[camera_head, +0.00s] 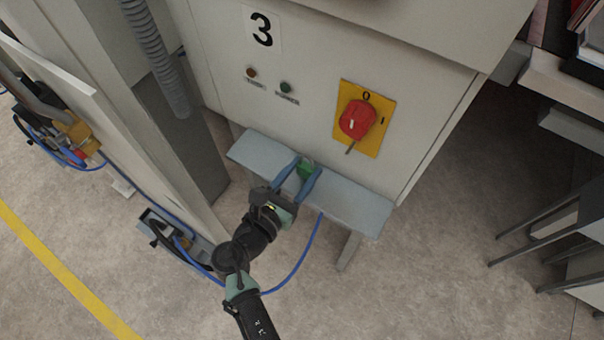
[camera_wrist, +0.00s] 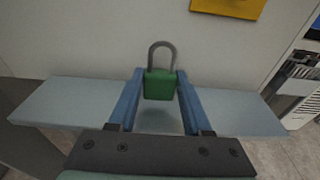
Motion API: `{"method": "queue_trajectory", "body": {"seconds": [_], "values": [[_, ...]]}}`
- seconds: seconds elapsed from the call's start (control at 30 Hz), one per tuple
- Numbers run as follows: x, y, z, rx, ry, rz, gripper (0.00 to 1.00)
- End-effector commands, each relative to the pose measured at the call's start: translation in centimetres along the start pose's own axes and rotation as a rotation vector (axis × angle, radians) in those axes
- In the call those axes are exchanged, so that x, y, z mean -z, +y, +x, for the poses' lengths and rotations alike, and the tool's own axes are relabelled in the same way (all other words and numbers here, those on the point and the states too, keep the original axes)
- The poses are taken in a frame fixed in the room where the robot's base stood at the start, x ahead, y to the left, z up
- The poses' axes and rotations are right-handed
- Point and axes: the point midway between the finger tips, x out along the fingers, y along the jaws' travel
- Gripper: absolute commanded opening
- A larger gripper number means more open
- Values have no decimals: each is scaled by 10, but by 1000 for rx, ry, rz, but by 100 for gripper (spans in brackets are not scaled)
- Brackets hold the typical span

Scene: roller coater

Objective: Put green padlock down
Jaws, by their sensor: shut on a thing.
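The green padlock (camera_wrist: 159,86) is upright between the two blue fingers of my gripper (camera_wrist: 160,92), with its grey shackle pointing up in the wrist view. My gripper is shut on it. In the head view the padlock (camera_head: 306,170) shows between the fingertips of my gripper (camera_head: 307,172), over the small grey shelf (camera_head: 345,202) on the front of the machine. The shelf also shows in the wrist view (camera_wrist: 60,105), below and on both sides of the padlock. I cannot tell whether the padlock's base touches the shelf.
The cabinet marked 3 rises behind the shelf. A red rotary switch (camera_head: 357,119) on a yellow plate (camera_head: 378,113) sits above the shelf's right part. A blue hose (camera_head: 303,252) runs below. The shelf is bare left and right of my gripper.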

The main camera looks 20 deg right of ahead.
Motion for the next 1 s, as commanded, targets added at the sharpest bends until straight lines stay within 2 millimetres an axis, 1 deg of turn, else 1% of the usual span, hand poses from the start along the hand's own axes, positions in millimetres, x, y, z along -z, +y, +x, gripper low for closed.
{"method": "queue_trajectory", "body": {"seconds": [0.03,0.1,0.37,0.5,0.53,0.67,0.7,1.0], "values": [[7,0,1,0,-2,-1,0],[12,0,2,0,-1,1,0],[13,0,2,0,-2,2,0],[17,0,3,0,-2,1,0],[18,0,2,0,-1,1,51],[17,0,2,0,-1,1,74],[17,0,2,0,-1,1,79],[15,0,2,0,-1,1,79]]}}
